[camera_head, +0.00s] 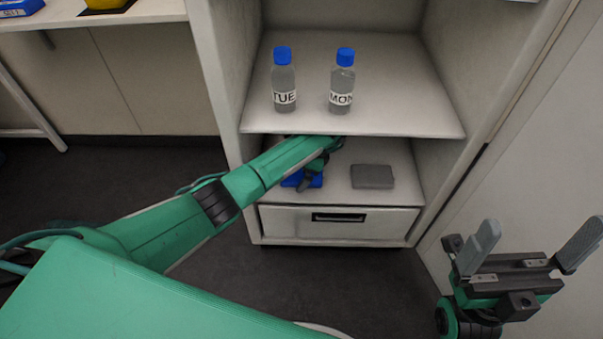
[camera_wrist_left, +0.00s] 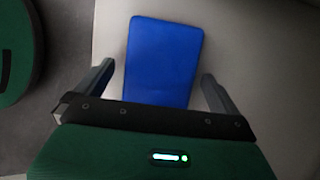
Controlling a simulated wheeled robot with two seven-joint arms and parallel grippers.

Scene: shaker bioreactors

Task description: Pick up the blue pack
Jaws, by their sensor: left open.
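The blue pack (camera_head: 292,180) lies on the lower shelf of the cabinet, partly hidden behind my left gripper (camera_head: 311,184) in the head view. In the left wrist view the blue pack (camera_wrist_left: 163,62) is a flat blue rectangle between the two open fingers of my left gripper (camera_wrist_left: 158,80). There is a gap between each finger and the pack's sides. I cannot tell how far the fingers are above the shelf. My right gripper (camera_head: 525,250) is at the right of the head view, with its fingers wide apart and nothing between them.
A grey pack (camera_head: 372,176) lies on the lower shelf (camera_head: 400,170), right of the blue one. The upper shelf (camera_head: 390,105) is above my left forearm and carries bottles marked TUE (camera_head: 283,82) and MON (camera_head: 342,84). A drawer (camera_head: 375,221) is below.

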